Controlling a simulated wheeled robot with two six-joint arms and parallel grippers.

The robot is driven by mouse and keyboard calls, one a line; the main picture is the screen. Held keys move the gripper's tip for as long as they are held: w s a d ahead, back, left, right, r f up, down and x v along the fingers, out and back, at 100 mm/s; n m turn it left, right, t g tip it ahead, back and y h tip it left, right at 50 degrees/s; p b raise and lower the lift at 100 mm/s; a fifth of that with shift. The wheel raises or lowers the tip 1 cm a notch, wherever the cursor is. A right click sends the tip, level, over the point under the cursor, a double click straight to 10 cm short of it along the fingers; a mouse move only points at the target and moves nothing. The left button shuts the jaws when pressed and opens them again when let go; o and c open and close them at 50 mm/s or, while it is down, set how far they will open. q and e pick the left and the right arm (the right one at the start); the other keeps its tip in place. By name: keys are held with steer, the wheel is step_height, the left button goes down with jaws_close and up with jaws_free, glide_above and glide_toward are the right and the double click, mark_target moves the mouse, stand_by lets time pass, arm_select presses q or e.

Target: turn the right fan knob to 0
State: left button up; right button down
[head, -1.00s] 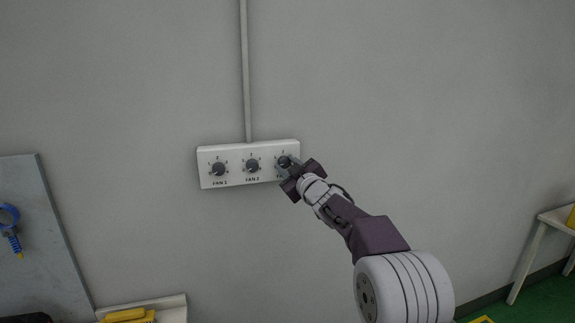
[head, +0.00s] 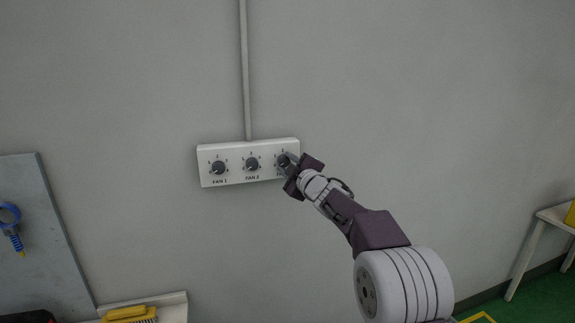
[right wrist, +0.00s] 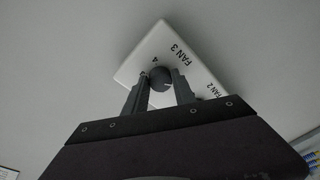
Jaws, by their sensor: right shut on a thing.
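My right gripper (head: 291,164) is at this knob. In the right wrist view the two fingers (right wrist: 161,88) lie one on each side of the knob, shut on it. The digit 4 shows beside the knob; the other scale marks are mostly hidden, and the setting cannot be read surely. My left gripper is not in view.
The FAN 1 knob (head: 218,168) and FAN 2 knob (head: 252,164) are to the left on the same panel. A conduit (head: 245,70) runs up from the panel. A small table (head: 540,235) stands far right, and a shelf with a yellow brush (head: 128,314) is below left.

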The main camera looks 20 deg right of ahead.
steer(key=shift+f, duration=0.35)
steer(key=c, duration=1.3)
jaws_free()
steer(key=shift+o, duration=1.3)
steer(key=shift+r, duration=0.1)
steer(key=shift+d+r, duration=0.1)
steer(key=s+d+b, duration=0.1)
steer(key=s+b, duration=0.1)
steer(key=s, duration=0.7)
steer(key=shift+d, duration=0.1)
